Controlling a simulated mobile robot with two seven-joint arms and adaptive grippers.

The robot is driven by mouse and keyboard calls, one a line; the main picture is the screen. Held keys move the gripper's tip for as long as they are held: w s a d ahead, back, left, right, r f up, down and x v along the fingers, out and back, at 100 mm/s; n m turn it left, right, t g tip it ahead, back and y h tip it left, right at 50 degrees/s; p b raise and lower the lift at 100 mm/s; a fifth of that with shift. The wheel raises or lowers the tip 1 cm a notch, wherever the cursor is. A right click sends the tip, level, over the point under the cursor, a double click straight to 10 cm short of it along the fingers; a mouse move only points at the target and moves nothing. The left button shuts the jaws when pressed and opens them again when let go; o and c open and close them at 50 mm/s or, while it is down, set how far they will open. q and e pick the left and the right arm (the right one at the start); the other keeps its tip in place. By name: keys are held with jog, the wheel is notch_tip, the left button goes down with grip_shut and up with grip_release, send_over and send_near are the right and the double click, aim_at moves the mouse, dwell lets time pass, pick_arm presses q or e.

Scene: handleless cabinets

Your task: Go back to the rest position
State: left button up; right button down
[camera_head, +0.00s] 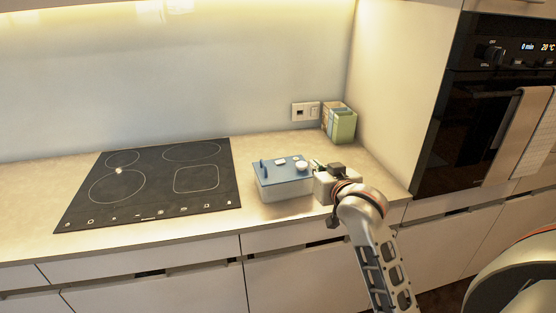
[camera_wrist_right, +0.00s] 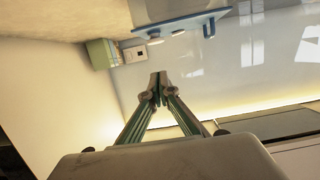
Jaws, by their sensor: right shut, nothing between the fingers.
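My right gripper (camera_head: 322,172) is over the counter, just right of a light box with a blue lid (camera_head: 281,168). In the right wrist view its two fingers (camera_wrist_right: 158,84) meet at the tips with nothing between them. The wrist hides much of the gripper in the head view, and I cannot tell whether it touches the box. The blue lid (camera_wrist_right: 185,24) also shows at the top of the right wrist view, apart from the fingertips. My left gripper is not in view.
A black cooktop (camera_head: 155,183) lies left on the counter (camera_head: 240,229). A green-sided box (camera_head: 341,124) stands in the back corner by a wall socket (camera_head: 300,112). A tall cabinet with an oven (camera_head: 465,125) and a hanging towel (camera_head: 517,137) is at the right.

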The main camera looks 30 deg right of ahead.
jog(key=shift+f, duration=0.1)
jog(key=s+a+f, duration=0.1)
jog(key=f, duration=0.3)
jog(key=s+a+f+n+g+y, duration=0.1)
jog(key=a+f, duration=0.1)
jog(key=f, duration=0.3)
jog(key=s+a+f+n, duration=0.1)
jog(key=s+a+f, duration=0.1)
jog(key=f, duration=0.3)
jog(key=shift+a+f+y, duration=0.1)
jog(key=shift+a+y, duration=0.15)
jog(key=shift+y, duration=0.15)
jog(key=s+a+f+n+g+y, duration=0.1)
jog(key=s+a+f+n, duration=0.1)
jog(key=s+a+f, duration=0.4)
jog(key=s+a+f+n+g+y, duration=0.2)
jog(key=s+a+f, duration=0.5)
jog(key=s+f, duration=0.9)
jog(key=shift+s+f+n+y, duration=0.2)
jog(key=shift+f+n+y, duration=0.1)
jog(key=shift+f, duration=0.45)
